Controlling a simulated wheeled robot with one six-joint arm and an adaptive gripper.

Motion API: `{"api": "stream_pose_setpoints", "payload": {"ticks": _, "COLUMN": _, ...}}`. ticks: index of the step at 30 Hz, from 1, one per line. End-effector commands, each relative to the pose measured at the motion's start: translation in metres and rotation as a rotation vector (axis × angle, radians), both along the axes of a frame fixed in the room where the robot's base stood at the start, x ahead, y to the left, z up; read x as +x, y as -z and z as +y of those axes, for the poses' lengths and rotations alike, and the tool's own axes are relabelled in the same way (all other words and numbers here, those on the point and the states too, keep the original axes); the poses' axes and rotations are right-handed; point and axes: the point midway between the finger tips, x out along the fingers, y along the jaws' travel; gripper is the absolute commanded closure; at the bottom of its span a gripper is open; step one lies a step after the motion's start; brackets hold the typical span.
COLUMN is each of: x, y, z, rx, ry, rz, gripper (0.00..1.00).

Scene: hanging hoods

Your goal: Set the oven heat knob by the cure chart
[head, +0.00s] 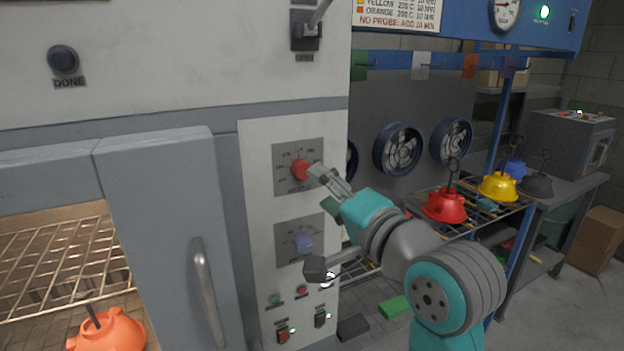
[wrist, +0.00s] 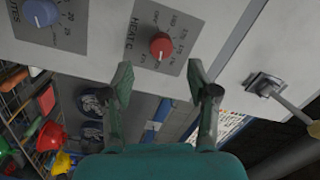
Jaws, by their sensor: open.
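The red heat knob (head: 301,169) sits on a grey dial plate on the oven's white control panel (head: 258,200). It also shows in the wrist view (wrist: 160,46), beside the label "HEAT C". My gripper (head: 324,182) is open just in front of this knob. In the wrist view its fingers (wrist: 160,75) are spread apart, with the knob beyond their tips and nothing between them. The cure chart (head: 398,14) is at the top, partly cut off; yellow and orange rows and "NO PROBE: ADD 10 MIN" show. An orange hood (head: 108,330) is inside the oven at lower left.
A blue minutes knob (head: 303,243) is below the heat knob. A lever switch (head: 306,32) is above it. The oven door handle (head: 206,285) sticks out at left. Red (head: 444,205) and yellow (head: 498,187) hoods stand on a rack at right.

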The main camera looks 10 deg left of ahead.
Motion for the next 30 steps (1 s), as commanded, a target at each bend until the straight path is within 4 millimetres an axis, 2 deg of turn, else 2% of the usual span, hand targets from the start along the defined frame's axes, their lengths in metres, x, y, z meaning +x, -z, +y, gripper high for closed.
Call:
{"api": "stream_pose_setpoints", "payload": {"ticks": 3, "x": -0.017, "y": 0.0, "z": -0.015, "rx": -0.001, "ry": 0.003, "rz": -0.002, "gripper": 0.41}}
{"api": "stream_pose_setpoints", "payload": {"ticks": 9, "x": -0.036, "y": 0.001, "z": -0.029, "rx": 0.0, "ry": 0.002, "rz": -0.001, "gripper": 0.41}}
{"api": "stream_pose_setpoints", "payload": {"ticks": 23, "x": -0.041, "y": 0.002, "z": -0.033, "rx": 0.0, "ry": 0.001, "rz": 0.0, "gripper": 0.41}}
{"api": "stream_pose_setpoints", "payload": {"ticks": 26, "x": -0.04, "y": 0.01, "z": -0.035, "rx": -0.003, "ry": 0.009, "rz": 0.003, "gripper": 0.41}}
{"api": "stream_pose_setpoints", "payload": {"ticks": 30, "x": -0.035, "y": 0.043, "z": -0.043, "rx": -0.018, "ry": 0.042, "rz": 0.003, "gripper": 0.41}}
